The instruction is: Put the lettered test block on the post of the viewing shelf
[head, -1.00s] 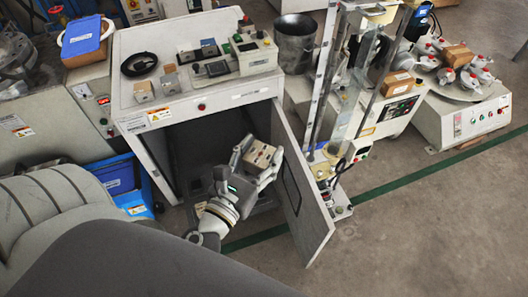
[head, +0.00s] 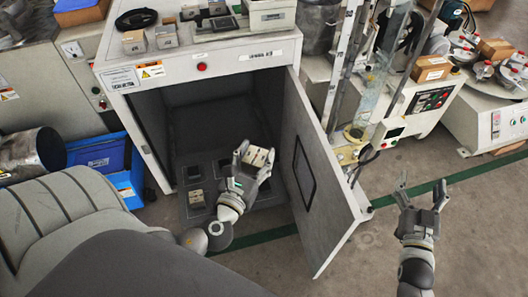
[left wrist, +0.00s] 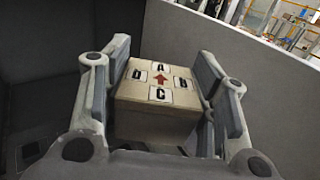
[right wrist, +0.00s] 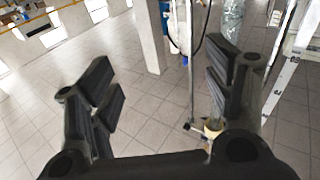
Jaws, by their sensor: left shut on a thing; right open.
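The lettered test block (head: 259,158) is a tan cube with letters A, B, C, D on pale squares around a red arrow. My left gripper (head: 254,154) is shut on it, in front of the open cabinet (head: 200,67). In the left wrist view the block (left wrist: 158,124) sits between the finger pads, lettered face up, arrow towards A. A dark shelf (head: 246,207) with dark square plates and a small light block (head: 196,198) is low in the cabinet. I cannot make out which part is the post. My right gripper (head: 421,190) is open and empty above the floor.
The cabinet's open door (head: 322,190) stands just right of my left gripper. A blue bin (head: 108,160) is on the left. Small blocks (head: 135,41) and instruments stand on the cabinet top. Open floor (head: 480,230) lies at the right.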

